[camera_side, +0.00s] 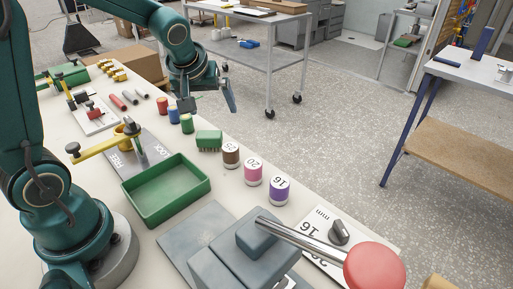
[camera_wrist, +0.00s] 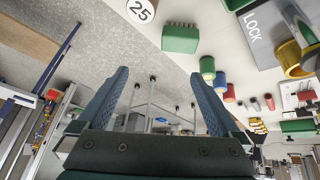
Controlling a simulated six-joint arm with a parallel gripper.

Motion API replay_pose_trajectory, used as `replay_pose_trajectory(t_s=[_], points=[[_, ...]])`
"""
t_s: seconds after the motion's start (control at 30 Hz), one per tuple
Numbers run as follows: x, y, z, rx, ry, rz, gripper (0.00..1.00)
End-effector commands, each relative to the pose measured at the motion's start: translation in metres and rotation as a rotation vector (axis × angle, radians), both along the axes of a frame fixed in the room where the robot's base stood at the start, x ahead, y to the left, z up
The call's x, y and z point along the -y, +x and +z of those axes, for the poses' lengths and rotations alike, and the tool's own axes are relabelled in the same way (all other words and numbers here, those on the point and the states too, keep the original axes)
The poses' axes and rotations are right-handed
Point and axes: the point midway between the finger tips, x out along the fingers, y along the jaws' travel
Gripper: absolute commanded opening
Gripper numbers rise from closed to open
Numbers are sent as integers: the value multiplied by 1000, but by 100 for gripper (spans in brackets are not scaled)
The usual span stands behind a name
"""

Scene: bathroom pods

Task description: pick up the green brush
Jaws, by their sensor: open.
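The green brush (camera_side: 209,140) is a small green block with a ridged edge, standing on the light bench between the small green cylinder and the brown numbered one. It also shows in the wrist view (camera_wrist: 180,38), upper middle, beyond my fingertips. My gripper (camera_side: 214,100) hangs past the bench's far edge, above and behind the brush in the side view. Its two blue-grey fingers are spread wide with nothing between them (camera_wrist: 158,74). The gripper does not touch the brush.
Red, blue and green cylinders (camera_side: 187,123) stand left of the brush; brown (camera_side: 231,154), pink and purple numbered ones stand right. An empty green tray (camera_side: 148,214) lies nearer. A yellow lever (camera_side: 104,144) is on a grey plate. A red-knobbed handle (camera_side: 373,269) is at front right.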

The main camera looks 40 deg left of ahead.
Motion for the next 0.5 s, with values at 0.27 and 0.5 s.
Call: replay_pose_trajectory(t_s=[0.27,0.5], points=[[-23,-2,-55,-138,-19,53,100],[-29,-1,-75,-154,-23,62,100]])
